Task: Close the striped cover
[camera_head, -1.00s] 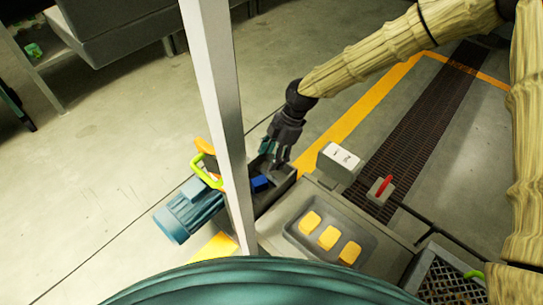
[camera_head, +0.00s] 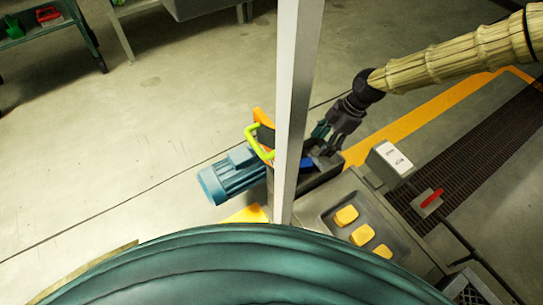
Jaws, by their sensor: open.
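An orange raised panel (camera_head: 264,118) with a yellow-green handle (camera_head: 257,143) stands beside the motor end of the machine. It may be the striped cover, but no stripes can be made out, and a pale upright post hides part of it. My gripper (camera_head: 323,141) is open, pointing down just right of the post, above the machine's dark open box (camera_head: 322,180). A small blue part (camera_head: 307,163) lies near the box, below the gripper. I cannot tell whether the fingers touch anything.
The pale post (camera_head: 297,90) stands between the handle and my gripper. A blue motor (camera_head: 232,176) juts left. A tray with yellow blocks (camera_head: 346,215), a grey switch box (camera_head: 390,162) and a red lever (camera_head: 431,198) lie right. Floor at left is clear.

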